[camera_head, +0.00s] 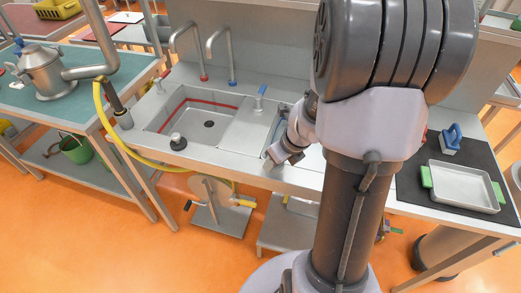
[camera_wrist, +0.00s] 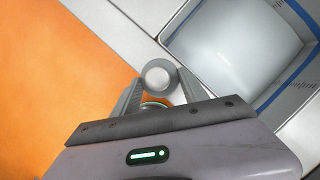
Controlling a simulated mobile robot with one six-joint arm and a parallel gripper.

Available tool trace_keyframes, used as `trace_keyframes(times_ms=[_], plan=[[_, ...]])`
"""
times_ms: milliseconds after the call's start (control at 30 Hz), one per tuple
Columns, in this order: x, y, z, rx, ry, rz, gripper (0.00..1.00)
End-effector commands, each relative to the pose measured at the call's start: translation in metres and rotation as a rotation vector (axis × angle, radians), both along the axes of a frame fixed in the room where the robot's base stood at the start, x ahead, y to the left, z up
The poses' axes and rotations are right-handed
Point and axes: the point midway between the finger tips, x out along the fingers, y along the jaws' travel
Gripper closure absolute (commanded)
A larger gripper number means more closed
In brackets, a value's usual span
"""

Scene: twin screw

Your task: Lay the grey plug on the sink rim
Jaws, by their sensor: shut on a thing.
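In the wrist view my gripper (camera_wrist: 163,90) is shut on the grey plug (camera_wrist: 158,73), whose round pale top shows between the fingers. The plug is by the front rim (camera_wrist: 130,28) of the sink, with orange floor to the left and the blue-striped basin (camera_wrist: 225,40) to the upper right. I cannot tell whether the plug touches the rim. In the head view my gripper (camera_head: 280,158) is at the front edge of the right basin (camera_head: 275,128), partly hidden by my arm. The plug is not clear there.
The left basin (camera_head: 196,117) has a red stripe. A dark stopper-like piece (camera_head: 178,142) stands on its front rim. Two taps (camera_head: 228,60) rise behind. A yellow hose (camera_head: 115,135) hangs left. A tray with green handles (camera_head: 463,185) lies on a black mat at right.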

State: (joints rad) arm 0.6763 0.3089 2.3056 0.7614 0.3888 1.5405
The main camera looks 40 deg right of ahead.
Motion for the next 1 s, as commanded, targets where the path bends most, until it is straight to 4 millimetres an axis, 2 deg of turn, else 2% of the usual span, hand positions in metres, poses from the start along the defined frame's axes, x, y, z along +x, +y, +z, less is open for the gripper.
trace_keyframes(times_ms=[167,300,333,533,700,733,800,833,1000], plan=[[0.022,0.0,-0.002,0.001,0.001,0.001,0.9],[0.023,-0.001,-0.04,-0.001,0.001,-0.001,0.9],[0.023,-0.001,-0.043,0.0,0.001,-0.002,0.9],[0.023,-0.001,-0.037,-0.001,0.0,-0.001,0.9],[0.022,-0.001,-0.042,-0.001,0.0,-0.001,0.9],[0.022,-0.001,-0.041,-0.001,0.0,-0.001,0.43],[0.022,-0.001,-0.041,-0.001,0.0,-0.001,0.29],[0.022,-0.001,-0.041,-0.001,0.0,-0.001,0.27],[0.022,-0.001,-0.041,-0.001,0.0,-0.001,0.27]])
